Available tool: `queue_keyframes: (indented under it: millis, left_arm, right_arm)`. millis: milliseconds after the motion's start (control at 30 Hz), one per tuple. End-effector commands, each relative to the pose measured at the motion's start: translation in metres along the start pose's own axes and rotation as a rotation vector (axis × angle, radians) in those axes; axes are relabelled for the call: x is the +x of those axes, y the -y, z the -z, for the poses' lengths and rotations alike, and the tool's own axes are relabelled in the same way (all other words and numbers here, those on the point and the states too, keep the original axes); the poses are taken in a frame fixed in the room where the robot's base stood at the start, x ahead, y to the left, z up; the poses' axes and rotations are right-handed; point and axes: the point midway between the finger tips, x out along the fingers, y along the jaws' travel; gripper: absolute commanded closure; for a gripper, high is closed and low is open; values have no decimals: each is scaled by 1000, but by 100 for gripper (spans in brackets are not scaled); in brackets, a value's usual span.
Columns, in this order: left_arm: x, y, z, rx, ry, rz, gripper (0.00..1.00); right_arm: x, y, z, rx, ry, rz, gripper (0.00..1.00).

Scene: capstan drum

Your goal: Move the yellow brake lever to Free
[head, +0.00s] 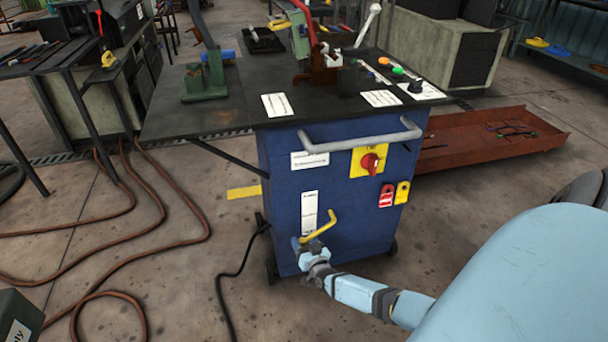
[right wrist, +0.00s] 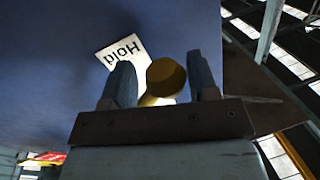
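The yellow brake lever (head: 322,226) sticks out low on the front of the blue cabinet, beside a tall white label (head: 309,205). My right gripper (head: 304,243) is at the lever's lower left end. In the right wrist view, the round yellow end of the lever (right wrist: 166,78) is between the two fingers of my right gripper (right wrist: 163,84). The fingers are apart, with a gap on the left side of the lever and little or none on the right. A label reading "Hold" (right wrist: 120,53) shows upside down behind them. My left gripper is not in view.
The blue cabinet (head: 275,170) has a grey handle bar (head: 365,140), a red rotary switch (head: 370,162) on yellow and two tags above the lever. A black cable (head: 228,285) and brown hoses (head: 125,220) lie on the floor at left. A rust-red tray (head: 460,155) is at right.

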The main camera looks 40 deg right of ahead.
Motion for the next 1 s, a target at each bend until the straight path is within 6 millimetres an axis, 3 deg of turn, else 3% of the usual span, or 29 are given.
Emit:
queue_keyframes:
  millis: [33,200,733,1000]
  left_arm:
    - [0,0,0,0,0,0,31]
    - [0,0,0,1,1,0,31]
    - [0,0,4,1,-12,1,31]
    - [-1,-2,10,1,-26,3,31]
  right_arm:
    - [0,0,0,0,0,0,57]
    - [0,0,0,0,0,0,91]
    - [1,7,7,62,-15,4,92]
    - [3,20,24,206,-46,11,93]
